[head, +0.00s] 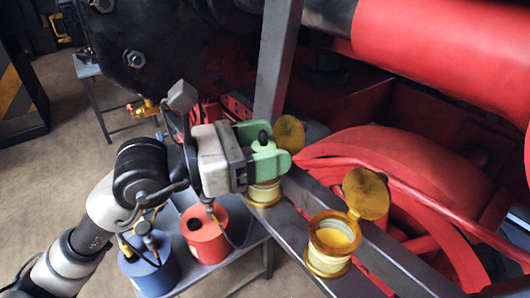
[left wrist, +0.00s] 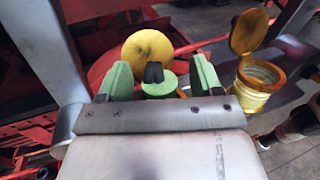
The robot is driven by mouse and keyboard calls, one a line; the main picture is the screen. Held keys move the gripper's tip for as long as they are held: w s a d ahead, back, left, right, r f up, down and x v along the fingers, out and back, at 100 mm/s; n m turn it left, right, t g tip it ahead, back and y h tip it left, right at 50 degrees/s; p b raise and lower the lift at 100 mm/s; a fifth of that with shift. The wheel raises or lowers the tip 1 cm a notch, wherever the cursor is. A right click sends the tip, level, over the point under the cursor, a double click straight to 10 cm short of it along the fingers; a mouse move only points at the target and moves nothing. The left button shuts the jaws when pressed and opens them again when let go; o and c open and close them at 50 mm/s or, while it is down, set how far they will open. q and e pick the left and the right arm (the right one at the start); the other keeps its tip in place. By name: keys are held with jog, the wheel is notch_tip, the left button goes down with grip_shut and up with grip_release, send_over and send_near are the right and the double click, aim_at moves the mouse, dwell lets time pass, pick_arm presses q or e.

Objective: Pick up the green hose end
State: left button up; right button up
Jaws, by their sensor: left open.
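My left gripper (head: 274,146) has light green fingers and is over the left yellow cup (head: 264,193) on the grey rail. It is open. A green round piece with a black knob (head: 263,138) is between its fingers; it also shows between them in the left wrist view (left wrist: 158,87), with gaps at the sides. Its lower part is hidden, so I cannot tell whether it rests in the cup. I see no hose on it and cannot confirm that it is the green hose end. My right gripper is not in view.
A second yellow cup (head: 329,245) with its lid raised stands on the rail to the right. A red can (head: 205,235) and a blue can (head: 149,268) stand on a grey table below. A grey upright post (head: 275,65) and red machinery (head: 400,150) are close behind.

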pick_arm(q)
jog(key=shift+a, duration=0.15)
jog(key=shift+c, duration=0.8)
jog(key=c, duration=1)
jog(key=shift+r+b, duration=1.3)
jog(key=shift+r, duration=3.7)
